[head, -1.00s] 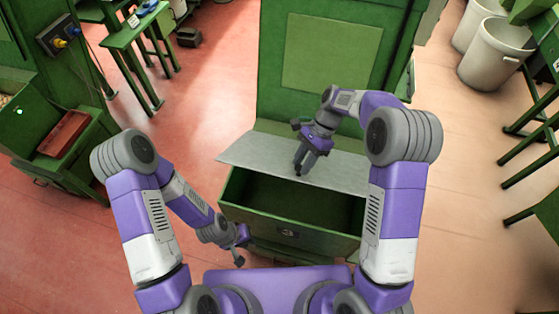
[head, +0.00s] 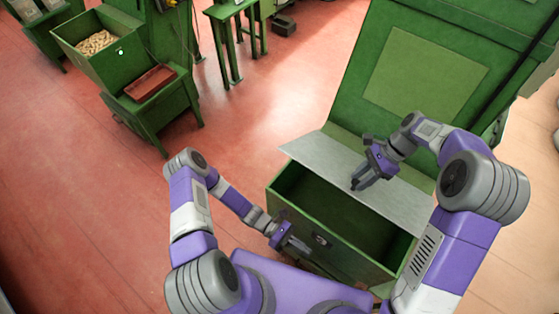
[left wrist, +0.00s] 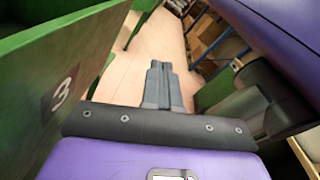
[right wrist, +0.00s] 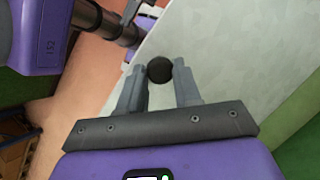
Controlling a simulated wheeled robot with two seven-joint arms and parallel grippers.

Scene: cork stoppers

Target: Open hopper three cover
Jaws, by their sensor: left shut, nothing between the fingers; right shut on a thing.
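The green hopper (head: 290,210) stands in front of me in the head view, its front part uncovered and its dark inside looking empty. Its front plate reads 3 in the left wrist view (left wrist: 62,92). The flat grey cover (head: 315,152) lies over the hopper's back part. My right gripper (head: 356,186) is over the cover, shut on its round black knob (right wrist: 160,69), which shows between the fingers in the right wrist view. My left gripper (head: 306,249) is shut and empty, just outside the hopper's front wall; its fingers meet in the left wrist view (left wrist: 164,68).
A tall green machine panel (head: 425,75) rises behind the hopper. At the upper left stands another green hopper (head: 118,65) holding cork pieces, with a reddish tray (head: 150,83) beside it. The reddish floor (head: 110,220) on the left is clear.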

